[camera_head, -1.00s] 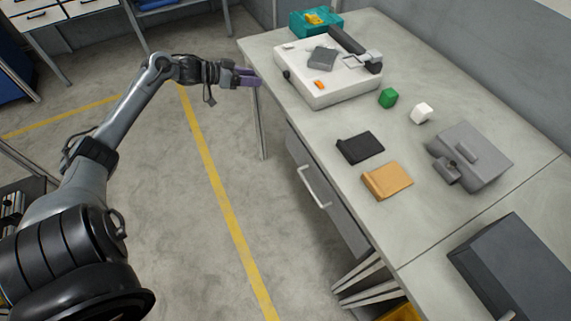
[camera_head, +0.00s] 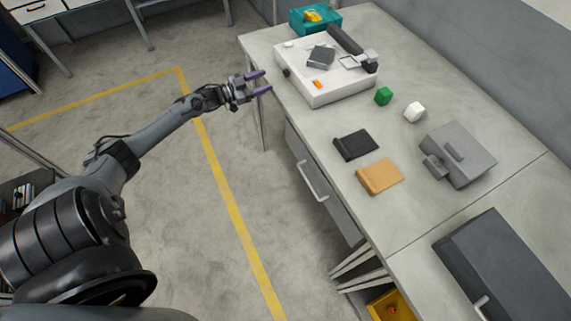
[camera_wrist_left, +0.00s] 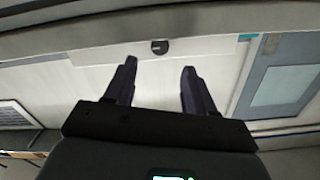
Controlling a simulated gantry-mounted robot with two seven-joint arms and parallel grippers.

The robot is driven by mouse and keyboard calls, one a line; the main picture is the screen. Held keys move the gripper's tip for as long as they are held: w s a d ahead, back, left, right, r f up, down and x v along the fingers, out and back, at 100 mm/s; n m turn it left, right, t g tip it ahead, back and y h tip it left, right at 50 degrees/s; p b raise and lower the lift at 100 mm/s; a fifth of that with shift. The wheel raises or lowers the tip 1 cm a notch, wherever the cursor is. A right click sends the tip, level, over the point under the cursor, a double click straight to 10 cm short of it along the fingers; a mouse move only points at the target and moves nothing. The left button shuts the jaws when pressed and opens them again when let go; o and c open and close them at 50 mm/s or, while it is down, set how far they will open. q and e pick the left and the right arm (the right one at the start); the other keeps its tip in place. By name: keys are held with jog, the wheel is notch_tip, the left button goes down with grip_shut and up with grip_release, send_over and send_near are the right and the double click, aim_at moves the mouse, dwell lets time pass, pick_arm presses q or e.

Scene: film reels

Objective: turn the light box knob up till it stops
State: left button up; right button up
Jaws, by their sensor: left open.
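The white light box (camera_head: 345,95) sits at the far left part of the table, with a small dark knob (camera_head: 286,73) on its left side. My left gripper (camera_head: 260,82) is open and empty, just left of the table edge, with its purple fingers pointing right toward the knob side and a gap between them and the box. In the left wrist view its two fingers (camera_wrist_left: 160,66) stand apart with nothing between them. A small dark rounded shape (camera_wrist_left: 160,47) shows beyond the fingertips; I cannot tell whether it is the knob. My right gripper is not in view.
A teal bin (camera_head: 314,19) stands behind the light box. The floor left of the table is clear.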

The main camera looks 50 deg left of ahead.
aim_at(284, 74)
pick_arm(q)
jog(key=shift+n, duration=0.3)
jog(key=w+b, duration=0.1)
jog(key=w, duration=0.2)
jog(key=w+d+b, duration=0.1)
jog(key=w, duration=0.3)
jog(key=shift+d, duration=0.2)
jog(key=n, duration=0.6)
jog(key=shift+s, duration=0.15)
jog(key=shift+s+n, duration=0.3)
jog(key=shift+n, duration=0.1)
jog(key=s+a+p, duration=0.2)
jog(key=s+p, duration=0.2)
jog(key=s, duration=0.5)
jog(key=s+d+f+g, duration=0.1)
jog(key=d+f, duration=0.3)
jog(key=d, duration=0.4)
jog(key=s+d+f+g, duration=0.1)
jog(key=s+d+f, duration=0.1)
jog(key=d+f, duration=0.3)
jog(key=s+d+f+g+y, duration=0.1)
jog(key=d+f, duration=0.4)
jog(key=d, duration=0.7)
jog(key=shift+s+f+g+b, duration=0.25)
jog(key=shift+s+g+b, duration=0.1)
jog(key=shift+s+g, duration=0.25)
